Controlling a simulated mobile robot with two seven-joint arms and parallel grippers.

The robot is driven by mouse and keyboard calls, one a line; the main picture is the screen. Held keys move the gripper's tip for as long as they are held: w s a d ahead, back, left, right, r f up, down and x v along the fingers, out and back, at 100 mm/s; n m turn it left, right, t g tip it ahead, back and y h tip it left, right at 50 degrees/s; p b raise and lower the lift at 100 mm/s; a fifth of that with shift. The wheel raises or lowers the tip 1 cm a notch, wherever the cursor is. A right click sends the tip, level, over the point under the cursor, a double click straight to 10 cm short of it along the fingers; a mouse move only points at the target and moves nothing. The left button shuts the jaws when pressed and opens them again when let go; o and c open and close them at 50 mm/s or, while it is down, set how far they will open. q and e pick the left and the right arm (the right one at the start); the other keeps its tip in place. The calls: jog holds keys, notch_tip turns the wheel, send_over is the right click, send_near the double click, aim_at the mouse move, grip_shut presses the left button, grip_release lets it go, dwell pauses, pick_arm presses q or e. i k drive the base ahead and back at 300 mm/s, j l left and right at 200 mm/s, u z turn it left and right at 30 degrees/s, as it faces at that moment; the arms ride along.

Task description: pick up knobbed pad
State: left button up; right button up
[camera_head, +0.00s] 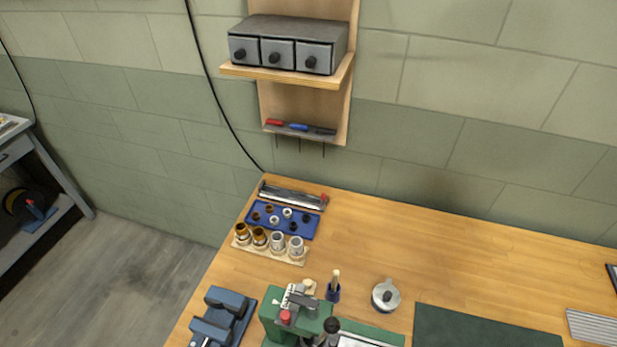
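A round, light grey piece with a dark knob on top (386,295) lies on the wooden workbench (450,255), right of the green device; it looks like the knobbed pad. It stands apart from the things around it, and its top is uncovered. Neither of my grippers shows in the head view.
A dark green mat (480,331) lies to the right. Blue clamps (221,318), a row of cylinders (269,242) and a blue tray (312,230) are left. Bench behind the pad is clear.

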aim_at(311, 285)
jog(key=i+j+z, duration=0.1)
jog(key=l+u, duration=1.05)
jog(key=u, duration=0.15)
jog(key=l+u, duration=0.2)
jog(key=u, duration=0.2)
jog(key=k+l+u, duration=0.1)
jog(key=u, duration=0.25)
jog(key=k+l+u, duration=0.1)
jog(key=l+u, duration=0.15)
jog(key=u, duration=0.15)
